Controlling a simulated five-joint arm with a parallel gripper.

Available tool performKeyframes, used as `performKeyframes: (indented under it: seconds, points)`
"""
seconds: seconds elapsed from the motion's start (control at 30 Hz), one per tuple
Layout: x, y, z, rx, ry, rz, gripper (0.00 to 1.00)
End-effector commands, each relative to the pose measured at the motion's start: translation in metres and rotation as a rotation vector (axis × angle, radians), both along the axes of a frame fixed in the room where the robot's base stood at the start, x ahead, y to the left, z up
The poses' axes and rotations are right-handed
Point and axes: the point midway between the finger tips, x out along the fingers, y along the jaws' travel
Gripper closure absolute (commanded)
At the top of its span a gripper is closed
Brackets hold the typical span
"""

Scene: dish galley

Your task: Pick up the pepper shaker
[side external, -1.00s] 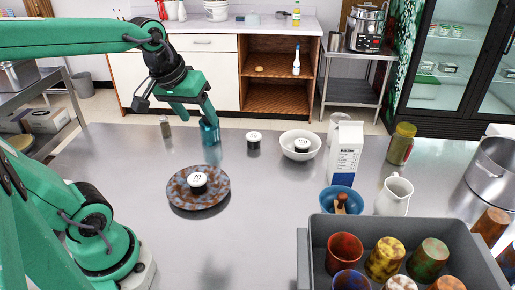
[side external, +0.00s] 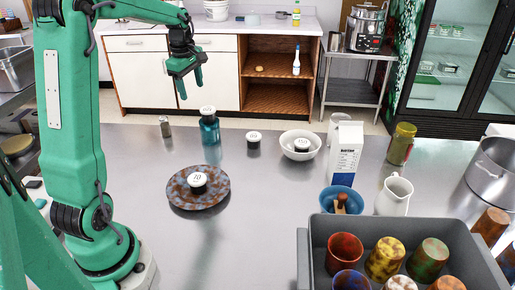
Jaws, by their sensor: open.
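A small grey shaker with a metallic top (side external: 165,127), which looks like the pepper shaker, stands upright near the far edge of the steel counter. My gripper (side external: 191,92) is open and empty, raised in the air above and beyond the far edge. In the picture it is above and slightly right of the shaker, well apart from it. A teal jar with a pale, dark-marked top (side external: 210,132) stands upright just right of the shaker, below my gripper. Nothing hides the shaker.
A speckled plate (side external: 180,199) carries a white-topped dark item (side external: 198,181). Another such item (side external: 254,140) stands beside a white bowl (side external: 301,152). A carton (side external: 344,155), a pitcher (side external: 394,195) and a grey bin (side external: 303,250) of cups crowd the right. The front left-centre is clear.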

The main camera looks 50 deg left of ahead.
Motion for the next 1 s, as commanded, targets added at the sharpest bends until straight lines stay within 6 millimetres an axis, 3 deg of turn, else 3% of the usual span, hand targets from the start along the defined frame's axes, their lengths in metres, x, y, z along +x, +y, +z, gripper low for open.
performKeyframes:
  seconds: [0.03, 0.3, 0.53, 0.7, 1.0]
  points:
    - [0.0, 0.017, -0.009, -0.016, 0.01, 0.074, 0.4]
    - [-0.007, 0.095, -0.054, -0.082, 0.04, 0.462, 0.4]
    - [-0.026, 0.152, -0.095, -0.126, 0.064, 0.764, 0.4]
    - [-0.037, 0.174, -0.114, -0.143, 0.074, 0.895, 0.4]
    - [-0.04, 0.181, -0.12, -0.148, 0.077, 0.938, 0.4]
